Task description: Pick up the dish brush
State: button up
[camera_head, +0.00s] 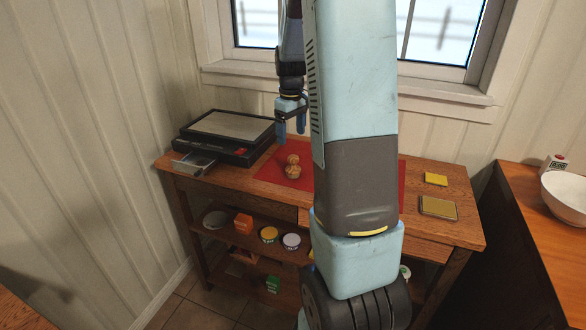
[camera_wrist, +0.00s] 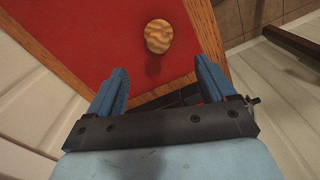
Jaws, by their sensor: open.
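A small round wooden-looking thing with a knobbed top (camera_head: 292,166) stands on the red mat and may be the dish brush; its bristles do not show. In the wrist view its round, banded tan top (camera_wrist: 158,36) lies beyond my fingertips. My gripper (camera_head: 290,130) hangs above the table, fingers pointing down, over the back of the mat. In the wrist view my gripper (camera_wrist: 160,75) has its two blue fingers apart with nothing held between them.
The red mat (camera_head: 268,173) covers the table's middle. A black tray-like unit (camera_head: 222,138) with an open drawer (camera_head: 194,162) stands left. A yellow sponge (camera_head: 436,179) and a tan square (camera_head: 438,207) lie right. My arm hides the middle. A white bowl (camera_head: 566,195) stands on the right-hand counter.

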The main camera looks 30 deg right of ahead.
aim_at(293, 156)
notch_tip(293, 156, down, 7)
jog(key=shift+s+d+f, duration=0.1)
jog(key=shift+f, duration=1.25)
jog(key=shift+s+d+f, duration=0.1)
jog(key=shift+f, duration=1.2)
jog(key=shift+c, duration=0.3)
jog(key=c, duration=1.1)
jog(key=shift+r, duration=0.6)
jog(key=s+a+r, duration=0.1)
jog(key=s+r, duration=0.7)
jog(key=s, duration=0.1)
jog(key=s+a+r, duration=0.1)
jog(key=s+r, duration=0.3)
jog(key=shift+s+a, duration=0.35)
jog(key=shift+s, duration=0.05)
